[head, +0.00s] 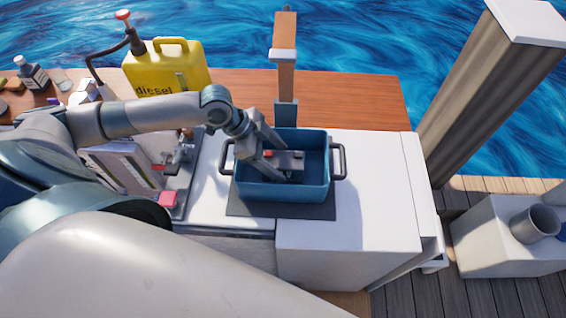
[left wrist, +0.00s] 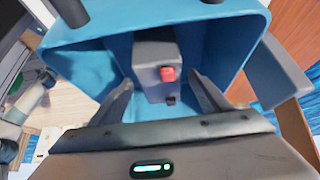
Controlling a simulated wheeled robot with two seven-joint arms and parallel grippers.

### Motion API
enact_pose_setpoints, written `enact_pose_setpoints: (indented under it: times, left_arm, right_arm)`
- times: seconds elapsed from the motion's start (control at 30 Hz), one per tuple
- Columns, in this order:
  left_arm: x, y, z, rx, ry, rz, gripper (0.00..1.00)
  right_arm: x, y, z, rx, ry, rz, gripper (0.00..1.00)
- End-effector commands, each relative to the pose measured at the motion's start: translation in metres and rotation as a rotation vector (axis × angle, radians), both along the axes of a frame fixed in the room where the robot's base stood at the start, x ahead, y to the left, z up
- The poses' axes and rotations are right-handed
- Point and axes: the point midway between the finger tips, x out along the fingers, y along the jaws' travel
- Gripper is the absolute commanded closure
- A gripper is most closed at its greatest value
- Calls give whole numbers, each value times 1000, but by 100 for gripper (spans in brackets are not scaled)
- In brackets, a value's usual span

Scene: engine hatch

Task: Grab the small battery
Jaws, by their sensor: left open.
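The small battery is a grey block (head: 291,160) with a red terminal and a dark terminal on one face. It lies inside the blue bin (head: 284,188). In the left wrist view the battery (left wrist: 155,66) stands between the two fingers, with a gap visible on both sides. My left gripper (head: 278,168) reaches down into the bin and is open around the battery. It also shows in the left wrist view (left wrist: 163,92). The battery's lower part is partly hidden by the bin wall and the gripper. My right gripper is not in view.
The bin has dark side handles and sits on a dark mat (head: 320,211) on a white counter (head: 375,190). A yellow diesel can (head: 165,72) stands at the back left. An upright post (head: 286,60) rises behind the bin. The counter right of the bin is clear.

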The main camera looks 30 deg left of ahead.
Motion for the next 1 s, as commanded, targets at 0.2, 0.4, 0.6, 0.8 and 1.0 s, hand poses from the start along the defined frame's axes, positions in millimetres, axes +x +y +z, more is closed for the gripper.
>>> enact_pose_setpoints:
  times: [0.2,0.4,0.6,0.8,1.0]
  left_arm:
    - [2,-4,-2,-2,1,0,30]
    - [9,-17,-12,-3,1,1,30]
    - [14,-29,-31,-2,2,1,30]
    - [16,-31,-39,1,0,1,30]
    - [16,-31,-39,0,-1,1,30]
  right_arm:
    - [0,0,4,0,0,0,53]
    - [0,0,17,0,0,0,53]
    - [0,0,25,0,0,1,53]
    - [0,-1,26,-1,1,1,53]
    - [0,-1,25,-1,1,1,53]
